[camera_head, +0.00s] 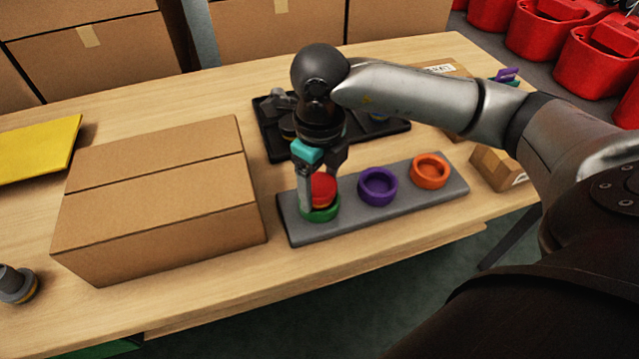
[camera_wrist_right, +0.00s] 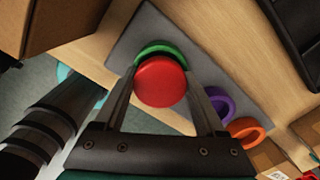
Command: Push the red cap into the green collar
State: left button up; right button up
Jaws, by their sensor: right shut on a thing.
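The red cap (camera_head: 322,188) is between the fingers of my right gripper (camera_head: 320,190), which is shut on it. The cap is at the green collar (camera_head: 320,213), the leftmost ring on a grey board. In the right wrist view the cap (camera_wrist_right: 160,82) hides most of the green collar (camera_wrist_right: 150,50), whose rim shows beyond it. How deep the cap sits in the collar I cannot tell. My left gripper is not in view.
A purple ring (camera_head: 378,186) and an orange ring (camera_head: 430,170) stand on the grey board (camera_head: 345,221). A large cardboard box (camera_head: 160,200) is close on the left. A black tray (camera_head: 272,146) lies behind the gripper. The wooden table is clear in front of the board.

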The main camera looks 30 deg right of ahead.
jog(key=shift+s+f, duration=0.1)
jog(key=shift+f, duration=0.35)
jog(key=o, duration=1.3)
jog(key=shift+a, duration=0.1)
jog(key=shift+r, duration=0.1)
jog(key=shift+r+p, duration=0.7)
jog(key=shift+r, duration=0.1)
jog(key=shift+r+p, duration=2)
jog(key=shift+r, duration=0.85)
jog(key=shift+c, duration=0.3)
